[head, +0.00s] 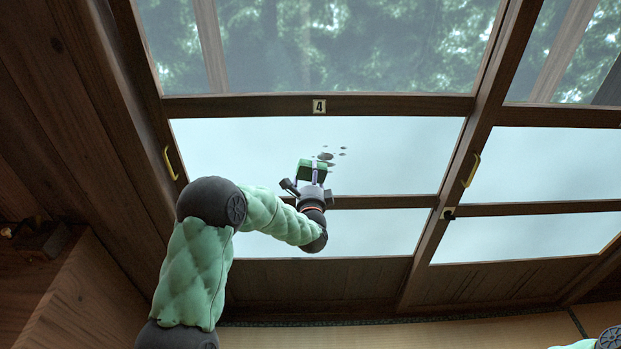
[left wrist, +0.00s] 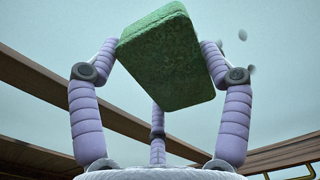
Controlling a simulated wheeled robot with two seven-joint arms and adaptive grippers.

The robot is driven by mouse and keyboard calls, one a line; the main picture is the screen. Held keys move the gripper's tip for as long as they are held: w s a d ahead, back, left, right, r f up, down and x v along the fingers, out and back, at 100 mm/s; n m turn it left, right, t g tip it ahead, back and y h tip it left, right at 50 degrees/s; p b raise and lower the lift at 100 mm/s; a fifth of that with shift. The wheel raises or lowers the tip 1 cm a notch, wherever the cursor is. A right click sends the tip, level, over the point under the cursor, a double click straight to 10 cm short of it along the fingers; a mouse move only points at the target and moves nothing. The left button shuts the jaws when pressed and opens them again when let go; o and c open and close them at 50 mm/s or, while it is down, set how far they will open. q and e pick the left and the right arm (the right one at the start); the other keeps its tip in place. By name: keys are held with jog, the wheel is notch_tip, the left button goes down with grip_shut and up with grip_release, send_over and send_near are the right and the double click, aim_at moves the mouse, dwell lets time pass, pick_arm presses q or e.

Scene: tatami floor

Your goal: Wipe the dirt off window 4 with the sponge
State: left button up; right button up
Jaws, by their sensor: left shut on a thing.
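Window 4 (head: 235,150) fills the middle of the head view, with its number plate (head: 319,106) on the crossbar above the lower panes. A cluster of dark grey dirt spots (head: 326,156) marks its middle pane. My left gripper (head: 312,177) is shut on the green sponge (head: 305,172), just below and left of the spots; the sponge hides part of the pane. In the left wrist view the sponge (left wrist: 170,60) sits between the fingers, and grey spots (left wrist: 243,35) show to its right. I cannot tell whether the sponge touches the pane. My right gripper is out of view.
A wooden crossbar (head: 385,202) runs below the middle pane. Yellow handles stand at the left (head: 170,163) and right (head: 471,170) of the window. A dark wooden wall is at the left, and another window (head: 550,165) is at the right.

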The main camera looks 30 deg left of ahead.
pick_arm(q)
jog(key=shift+x, duration=0.95)
dwell(0.3)
jog(key=shift+d, duration=0.1)
